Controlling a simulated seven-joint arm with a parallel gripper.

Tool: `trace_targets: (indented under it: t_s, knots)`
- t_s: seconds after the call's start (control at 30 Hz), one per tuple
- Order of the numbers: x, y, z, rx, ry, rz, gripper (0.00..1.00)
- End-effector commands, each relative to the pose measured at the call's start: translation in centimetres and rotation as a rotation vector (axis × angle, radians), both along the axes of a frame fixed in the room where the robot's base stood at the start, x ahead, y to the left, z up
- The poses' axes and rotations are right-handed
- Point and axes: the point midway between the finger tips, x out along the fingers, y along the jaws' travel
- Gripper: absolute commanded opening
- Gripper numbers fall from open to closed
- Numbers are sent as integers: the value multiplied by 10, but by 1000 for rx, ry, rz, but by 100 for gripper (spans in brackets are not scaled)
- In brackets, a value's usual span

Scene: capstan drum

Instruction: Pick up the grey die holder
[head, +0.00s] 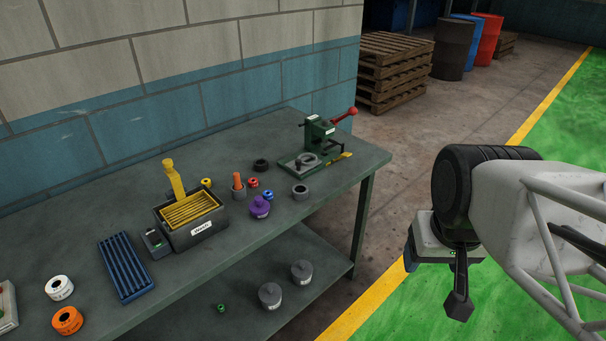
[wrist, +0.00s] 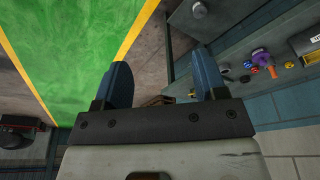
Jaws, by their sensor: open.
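A short grey ring-shaped piece (head: 300,192), which looks like the grey die holder, stands on the workbench (head: 215,262) near its right end. It lies right of the purple knobbed pot (head: 260,207) and in front of the green press. It shows small in the wrist view (wrist: 225,69), right of the fingers. My gripper (head: 411,262) is off the bench's right end, over the floor and well apart from the grey piece. In the wrist view my gripper (wrist: 163,82) has its two blue fingers wide apart with nothing between them.
A green press with a red-knobbed lever (head: 318,147), a black ring (head: 261,165) and an orange cylinder (head: 238,186) stand near the grey piece. A black bin (head: 200,230) is further left. Grey knobbed pots (head: 270,295) sit on the lower shelf.

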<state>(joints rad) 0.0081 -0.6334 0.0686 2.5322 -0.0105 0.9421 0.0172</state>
Motion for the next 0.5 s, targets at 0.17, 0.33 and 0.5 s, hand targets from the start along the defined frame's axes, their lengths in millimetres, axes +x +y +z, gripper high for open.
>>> trace_targets:
  t_s: [0.17, 0.33, 0.5]
  knots:
    - [0, 0, 0, 0, 0, 0, 85]
    - [0, 0, 0, 0, 0, 0, 85]
    - [5, -1, -1, -4, -7, 1, 85]
